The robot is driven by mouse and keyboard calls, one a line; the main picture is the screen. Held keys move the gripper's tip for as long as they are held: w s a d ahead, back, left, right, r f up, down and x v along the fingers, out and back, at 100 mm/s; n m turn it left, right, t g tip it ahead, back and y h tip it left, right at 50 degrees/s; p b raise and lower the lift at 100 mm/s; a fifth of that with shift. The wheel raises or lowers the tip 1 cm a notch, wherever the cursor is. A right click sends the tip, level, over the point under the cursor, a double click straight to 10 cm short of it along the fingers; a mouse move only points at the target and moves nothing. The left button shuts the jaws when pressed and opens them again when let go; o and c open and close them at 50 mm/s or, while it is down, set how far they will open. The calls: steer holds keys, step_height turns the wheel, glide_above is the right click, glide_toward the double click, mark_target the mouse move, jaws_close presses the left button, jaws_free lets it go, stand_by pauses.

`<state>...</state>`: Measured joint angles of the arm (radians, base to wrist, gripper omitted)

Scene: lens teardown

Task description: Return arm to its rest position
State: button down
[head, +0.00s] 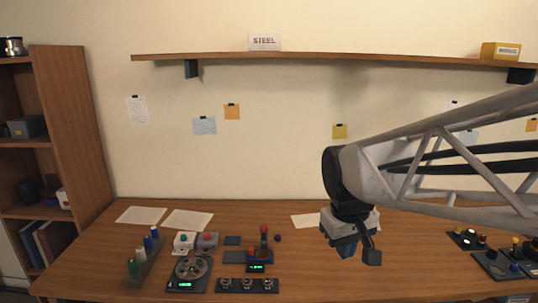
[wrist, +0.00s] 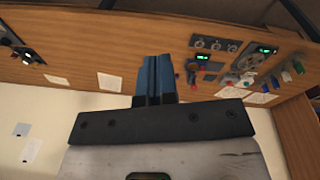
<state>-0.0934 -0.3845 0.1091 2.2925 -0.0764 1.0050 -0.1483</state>
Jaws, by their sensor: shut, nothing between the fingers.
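My gripper (head: 347,249) hangs from my arm over the right half of the wooden table in the head view, with its fingers toward the tabletop. In the wrist view its two blue fingers (wrist: 153,78) are together, and nothing shows between them. The gripper is apart from the devices and parts on the table. The exact height of the fingertips above the table cannot be told.
A shelf (head: 330,59) runs above.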

steer(key=s+d+f+m, duration=0.1)
steer(key=s, duration=0.6)
steer(key=s+d+f+m+t, duration=0.1)
steer(key=s+d+f+m, duration=0.1)
steer(key=s, duration=0.4)
steer(key=shift+s+d+f+y, duration=0.15)
steer(key=shift+s+f+y, duration=0.15)
steer(key=shift+s, duration=0.1)
